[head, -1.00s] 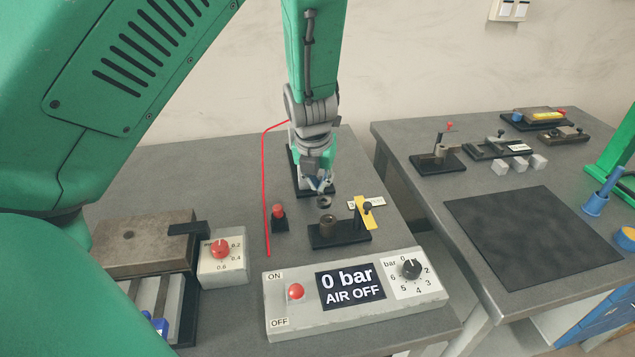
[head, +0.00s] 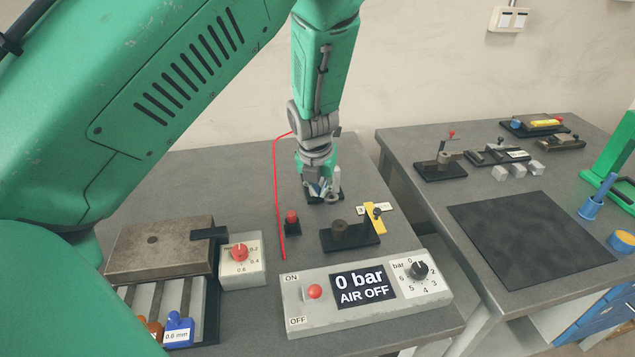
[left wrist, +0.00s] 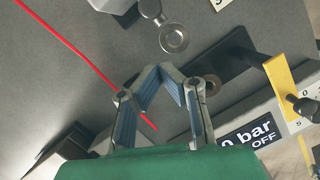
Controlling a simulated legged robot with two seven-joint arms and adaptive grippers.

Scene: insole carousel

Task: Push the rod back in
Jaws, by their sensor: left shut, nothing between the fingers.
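My left gripper (head: 320,190) is shut and empty, low over the left table at the back. In the left wrist view the fingertips (left wrist: 158,69) meet in a point. A small gap seems to lie between fingertips and disc. In the head view the disc (head: 332,198) shows beside the fingers, and the arm hides most of the body behind. My right gripper is not in view.
A red line (head: 279,200) runs left of the gripper. A red-topped button (head: 292,218), a black plate with a round post (head: 338,229) and a yellow piece (head: 374,218) stand nearer. The control box (head: 310,320) reads 0 bar, AIR OFF.

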